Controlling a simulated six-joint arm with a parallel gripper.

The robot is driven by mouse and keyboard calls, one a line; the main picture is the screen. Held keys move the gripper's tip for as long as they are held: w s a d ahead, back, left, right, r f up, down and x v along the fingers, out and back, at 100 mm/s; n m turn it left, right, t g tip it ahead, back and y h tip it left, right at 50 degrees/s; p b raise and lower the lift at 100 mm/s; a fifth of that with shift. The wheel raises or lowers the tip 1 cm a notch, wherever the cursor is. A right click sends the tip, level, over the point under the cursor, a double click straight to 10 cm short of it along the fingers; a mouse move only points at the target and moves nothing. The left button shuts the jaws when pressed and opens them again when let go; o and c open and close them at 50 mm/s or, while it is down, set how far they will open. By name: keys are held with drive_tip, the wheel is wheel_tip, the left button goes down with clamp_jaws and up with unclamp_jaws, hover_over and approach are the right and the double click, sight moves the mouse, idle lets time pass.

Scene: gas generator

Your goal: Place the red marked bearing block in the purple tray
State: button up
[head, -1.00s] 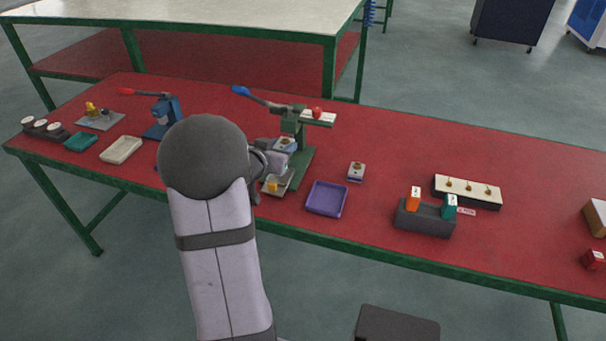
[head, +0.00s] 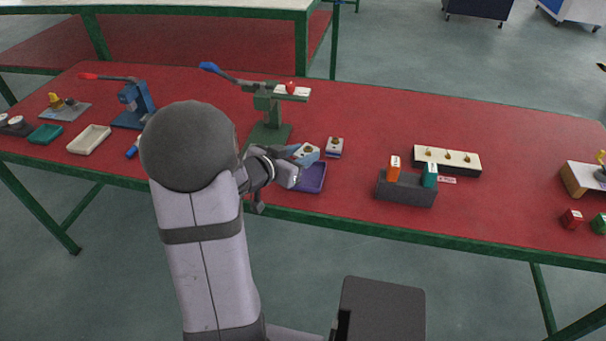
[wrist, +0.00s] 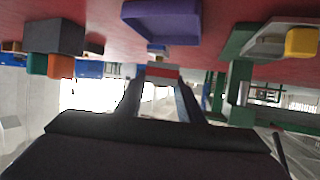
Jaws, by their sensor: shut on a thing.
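In the wrist view, the held block (wrist: 161,74) sits between the fingertips and shows a red band. The purple tray (wrist: 162,27) is beyond the fingertips there, apart from the block. In the head view, the gripper and block cover part of the tray; its visible part looks empty. A second bearing block (head: 334,147), with a bluish-purple base, stands on the red table just behind the tray.
A green press (head: 270,115) with a blue-tipped lever stands behind my gripper. A dark holder (head: 405,190) with orange and teal blocks is to the right, before a white board with brass pegs (head: 447,160). Red tabletop is free between tray and holder.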

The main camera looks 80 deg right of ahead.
drive_tip(key=shift+f+b, duration=0.5)
drive_tip(key=shift+f, duration=2.55)
drive_tip(key=shift+f, duration=0.15)
drive_tip(key=o, duration=1)
drive_tip(key=shift+r, duration=0.2)
drive_tip(key=p+v, duration=0.1)
drive_tip(key=v, duration=1.1)
drive_tip(key=shift+f, duration=0.1)
